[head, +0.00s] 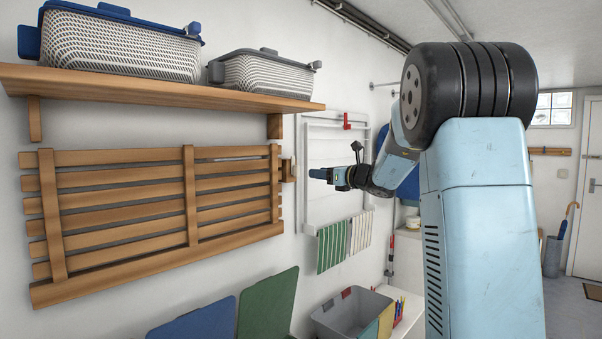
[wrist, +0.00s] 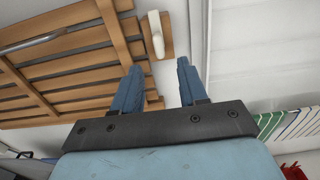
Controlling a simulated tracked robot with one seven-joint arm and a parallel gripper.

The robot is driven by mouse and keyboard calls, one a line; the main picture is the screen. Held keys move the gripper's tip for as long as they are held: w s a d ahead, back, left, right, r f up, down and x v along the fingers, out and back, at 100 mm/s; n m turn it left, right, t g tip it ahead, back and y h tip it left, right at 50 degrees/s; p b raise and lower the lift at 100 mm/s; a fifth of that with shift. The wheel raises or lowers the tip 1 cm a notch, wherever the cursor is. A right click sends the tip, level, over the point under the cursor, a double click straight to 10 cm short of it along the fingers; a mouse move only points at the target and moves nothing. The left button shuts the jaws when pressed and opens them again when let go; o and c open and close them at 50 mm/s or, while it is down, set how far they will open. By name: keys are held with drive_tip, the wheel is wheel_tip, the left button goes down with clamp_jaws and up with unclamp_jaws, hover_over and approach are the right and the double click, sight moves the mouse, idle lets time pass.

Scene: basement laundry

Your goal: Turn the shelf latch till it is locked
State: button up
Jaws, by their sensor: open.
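The shelf is a slatted wooden panel (head: 120,210) standing flat against the wall, and its slats also show in the wrist view (wrist: 70,60). The latch is a cream lever (wrist: 156,34) on a small wooden block (wrist: 167,45) beside the panel's right end. In the head view the latch (head: 288,170) is small, and its turn is hard to tell. My gripper (head: 314,174) is just right of the latch, apart from it. In the wrist view its two blue fingers (wrist: 158,68) are spread and empty, with the lever beyond the gap between their tips.
A wooden wall shelf (head: 150,91) above carries two baskets (head: 120,45) (head: 265,74). A white drying rack (head: 335,180) with striped cloths (head: 345,240) hangs right of the latch. Below stand blue and green boards (head: 268,303) and a grey bin (head: 350,312).

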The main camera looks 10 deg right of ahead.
sight(296, 167)
drive_tip(key=x, duration=0.9)
drive_tip(key=shift+a, duration=0.15)
drive_tip(key=c, duration=0.8)
